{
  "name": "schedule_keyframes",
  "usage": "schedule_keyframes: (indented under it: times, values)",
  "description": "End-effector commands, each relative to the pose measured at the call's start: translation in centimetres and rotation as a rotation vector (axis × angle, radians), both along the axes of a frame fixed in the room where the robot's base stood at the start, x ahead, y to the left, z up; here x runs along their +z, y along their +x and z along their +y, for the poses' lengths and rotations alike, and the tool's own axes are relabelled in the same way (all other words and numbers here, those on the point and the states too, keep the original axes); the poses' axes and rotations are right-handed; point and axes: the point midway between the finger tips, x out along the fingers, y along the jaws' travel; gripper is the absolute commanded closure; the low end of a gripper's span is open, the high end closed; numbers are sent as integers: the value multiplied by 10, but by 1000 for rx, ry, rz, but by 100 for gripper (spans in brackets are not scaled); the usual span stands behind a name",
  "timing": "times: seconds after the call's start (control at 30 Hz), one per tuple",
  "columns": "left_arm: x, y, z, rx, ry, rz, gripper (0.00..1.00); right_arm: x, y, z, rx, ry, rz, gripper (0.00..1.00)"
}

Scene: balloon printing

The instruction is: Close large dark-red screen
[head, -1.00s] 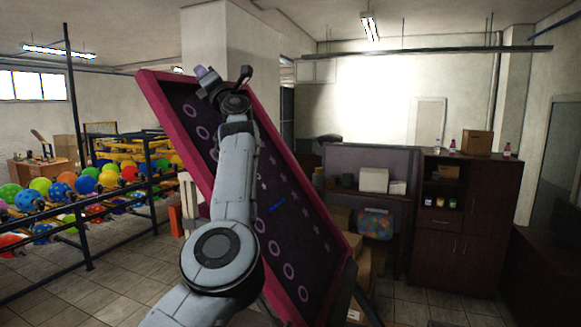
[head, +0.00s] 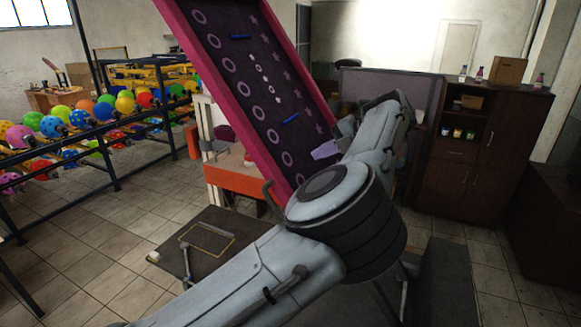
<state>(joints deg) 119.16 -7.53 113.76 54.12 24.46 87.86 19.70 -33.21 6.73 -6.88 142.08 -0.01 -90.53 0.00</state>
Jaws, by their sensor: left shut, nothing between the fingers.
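The large dark-red screen (head: 276,167) is raised at a steep slant in the middle of the head view, its top cut off by the upper edge. Its dark purple panel carries rings, stars and two blue bars, and its frame is pinkish red. My left arm comes in from the lower left and bends in front of the screen's lower right. My left gripper (head: 325,150), with lilac fingers, is shut and empty beside the screen's lower right edge. I cannot tell whether it touches the frame. My right gripper is not in view.
A printing station with an orange-red front (head: 240,181) and a dark flat platen (head: 210,245) lie below the screen. A rack of colourful balloons (head: 80,118) stands at left. A brown cabinet (head: 468,165) with boxes and bottles stands at right. Tiled floor is open at lower left.

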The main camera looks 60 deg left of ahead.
Motion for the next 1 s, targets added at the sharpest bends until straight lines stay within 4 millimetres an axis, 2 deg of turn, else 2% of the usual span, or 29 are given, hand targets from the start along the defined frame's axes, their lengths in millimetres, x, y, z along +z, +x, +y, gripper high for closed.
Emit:
schedule_keyframes:
  times: [0.5, 0.7, 1.0]
  values:
    - [-49, -44, 59, 2, 2, 0, 100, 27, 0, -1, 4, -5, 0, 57]
    - [-60, -53, 71, 0, 2, -1, 100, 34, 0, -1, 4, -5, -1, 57]
    - [-66, -56, 76, 0, 2, -1, 100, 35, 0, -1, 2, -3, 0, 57]
